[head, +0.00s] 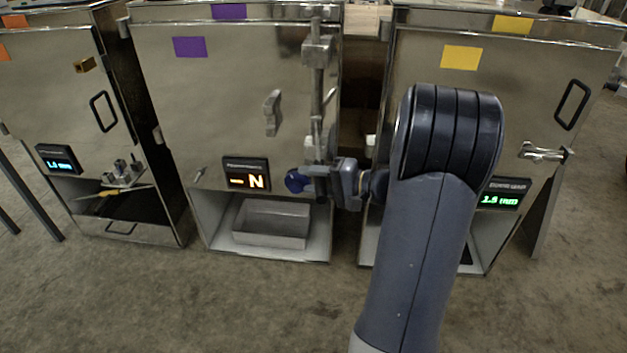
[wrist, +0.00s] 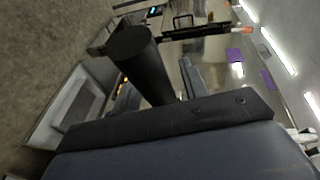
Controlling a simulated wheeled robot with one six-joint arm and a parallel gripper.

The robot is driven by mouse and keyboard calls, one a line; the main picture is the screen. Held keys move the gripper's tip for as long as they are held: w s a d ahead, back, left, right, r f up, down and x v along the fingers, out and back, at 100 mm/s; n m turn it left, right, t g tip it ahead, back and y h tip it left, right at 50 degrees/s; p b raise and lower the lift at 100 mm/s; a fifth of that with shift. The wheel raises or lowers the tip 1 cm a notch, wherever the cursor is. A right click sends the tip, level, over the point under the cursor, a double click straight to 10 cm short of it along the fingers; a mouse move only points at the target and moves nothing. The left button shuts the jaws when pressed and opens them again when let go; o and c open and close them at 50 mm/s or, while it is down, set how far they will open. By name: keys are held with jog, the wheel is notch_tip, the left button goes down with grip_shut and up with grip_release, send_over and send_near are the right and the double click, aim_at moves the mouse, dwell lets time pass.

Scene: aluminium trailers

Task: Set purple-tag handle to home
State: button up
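The middle metal cabinet (head: 225,110) carries purple tags (head: 190,47), which also show in the wrist view (wrist: 235,55). A vertical metal handle assembly (head: 318,90) runs down the right edge of its front. My gripper (head: 315,176) is at the lower end of this assembly, reaching in from the right. A dark blue rounded piece (head: 297,181) shows just left of the gripper; I cannot tell whether it is a knob. In the wrist view a dark cylinder (wrist: 148,68) stands close in front of my gripper. The fingers and any grip are not clear. The display (head: 246,174) reads "-N".
An orange-tag cabinet (head: 45,90) stands left, and a yellow-tag cabinet (head: 480,110) right, partly behind my arm. An open bay with a metal box (head: 272,222) lies below the display. A small grey lever (head: 272,112) is on the middle front. The floor in front is clear.

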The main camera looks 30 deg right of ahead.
grip_shut()
jog(key=shift+w+a, duration=0.1)
dwell(0.4)
